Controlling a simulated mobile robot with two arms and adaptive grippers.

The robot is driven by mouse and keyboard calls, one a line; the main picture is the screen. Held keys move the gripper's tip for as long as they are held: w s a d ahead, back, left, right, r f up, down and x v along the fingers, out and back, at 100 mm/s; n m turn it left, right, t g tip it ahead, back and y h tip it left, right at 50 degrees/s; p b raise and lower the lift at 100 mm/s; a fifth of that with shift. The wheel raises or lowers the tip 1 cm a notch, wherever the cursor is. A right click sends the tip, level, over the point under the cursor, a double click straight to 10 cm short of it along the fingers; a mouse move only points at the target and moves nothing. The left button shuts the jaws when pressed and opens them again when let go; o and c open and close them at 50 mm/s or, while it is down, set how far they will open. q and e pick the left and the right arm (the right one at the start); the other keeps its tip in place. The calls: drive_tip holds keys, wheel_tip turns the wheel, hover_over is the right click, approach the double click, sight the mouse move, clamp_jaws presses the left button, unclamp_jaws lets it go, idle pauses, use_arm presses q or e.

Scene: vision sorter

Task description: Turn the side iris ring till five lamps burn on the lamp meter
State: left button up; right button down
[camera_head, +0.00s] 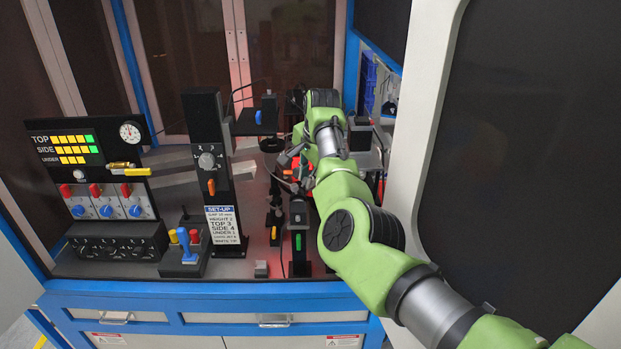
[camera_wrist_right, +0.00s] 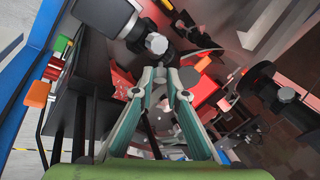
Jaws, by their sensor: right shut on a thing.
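The lamp meter (camera_head: 72,149) stands on the left of the bench with rows marked TOP, SIDE and UNDER. Its SIDE row shows several yellow lamps lit and a green one at the right end. My right gripper reaches in among the devices right of the middle, largely hidden by its own arm in the head view. In the wrist view, my right gripper (camera_wrist_right: 166,78) has its teal fingers drawn together on a small part at their tips. The fingers mostly hide this part, and I cannot clearly make out the side iris ring. My left gripper is out of view.
A dark post with a knob (camera_head: 207,161) and a set-up card (camera_head: 223,226) stand left of the arm. A white pillar (camera_head: 428,130) stands close on the right.

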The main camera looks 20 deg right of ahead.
drive_tip(key=shift+a+r+h, duration=0.1)
drive_tip(key=shift+a+h, duration=0.1)
drive_tip(key=shift+h, duration=0.2)
drive_tip(key=c, duration=2)
unclamp_jaws()
drive_tip(key=shift+r, duration=0.1)
drive_tip(key=v, duration=1.1)
drive_tip(key=shift+s+r, duration=0.1)
drive_tip(key=shift+r, duration=0.3)
